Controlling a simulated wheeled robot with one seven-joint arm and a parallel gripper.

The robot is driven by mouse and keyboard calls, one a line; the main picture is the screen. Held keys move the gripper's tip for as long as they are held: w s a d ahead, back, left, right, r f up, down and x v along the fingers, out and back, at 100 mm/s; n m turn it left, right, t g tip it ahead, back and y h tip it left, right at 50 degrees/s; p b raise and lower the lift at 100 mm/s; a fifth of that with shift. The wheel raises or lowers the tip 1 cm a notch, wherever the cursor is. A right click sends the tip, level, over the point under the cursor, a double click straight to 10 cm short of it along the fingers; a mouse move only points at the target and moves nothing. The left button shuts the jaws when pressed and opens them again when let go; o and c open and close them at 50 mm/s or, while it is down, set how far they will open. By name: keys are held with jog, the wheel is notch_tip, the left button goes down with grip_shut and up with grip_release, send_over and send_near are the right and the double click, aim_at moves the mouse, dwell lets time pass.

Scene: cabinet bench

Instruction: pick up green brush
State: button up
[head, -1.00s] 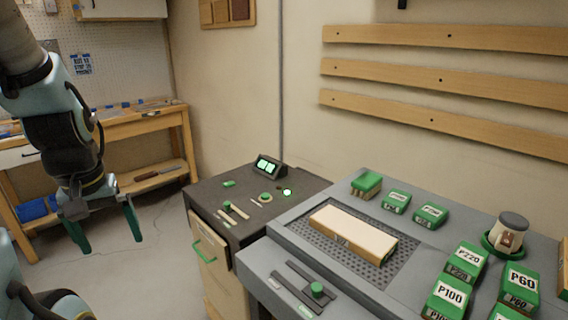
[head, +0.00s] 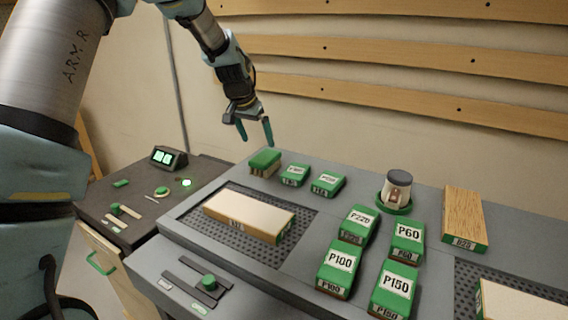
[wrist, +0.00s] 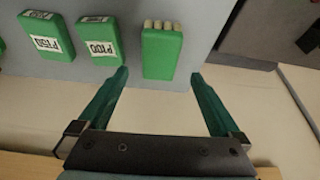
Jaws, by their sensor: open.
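The green brush (head: 264,163) has a green top and pale bristles and stands at the back left of the grey bench top. In the wrist view the green brush (wrist: 161,52) lies ahead of the fingertips, roughly midway between them, with its bristles at the far end. My gripper (head: 256,143) is open and empty, above and just behind the brush. In the wrist view my gripper (wrist: 160,75) shows both green fingers spread wide, with nothing between them.
Two small green labelled blocks (head: 294,175) (head: 327,185) stand just right of the brush. A long pale board (head: 249,211) lies on a perforated mat. Several larger labelled blocks (head: 341,262) and a cup-like item (head: 396,190) stand further right. The wall with wooden rails (head: 370,95) is close behind.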

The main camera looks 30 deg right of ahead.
aim_at(265, 156)
jog(key=x, duration=0.2)
jog(key=p+x, duration=0.1)
jog(key=x, duration=0.1)
jog(key=shift+d+f, duration=0.25)
jog(key=shift+d, duration=0.25)
jog(key=shift+w+p+x, duration=0.1)
jog(key=shift+p+x, duration=0.65)
jog(key=shift+x, duration=0.4)
jog(key=shift+w+p+x, duration=0.15)
jog(key=shift+p+x, duration=0.6)
jog(key=shift+x, duration=0.45)
jog(key=shift+w+d+f, duration=0.1)
jog(key=shift+w+f, duration=0.05)
jog(key=shift+f, duration=0.4)
jog(key=shift+f, duration=0.3)
jog(key=c, duration=1.3)
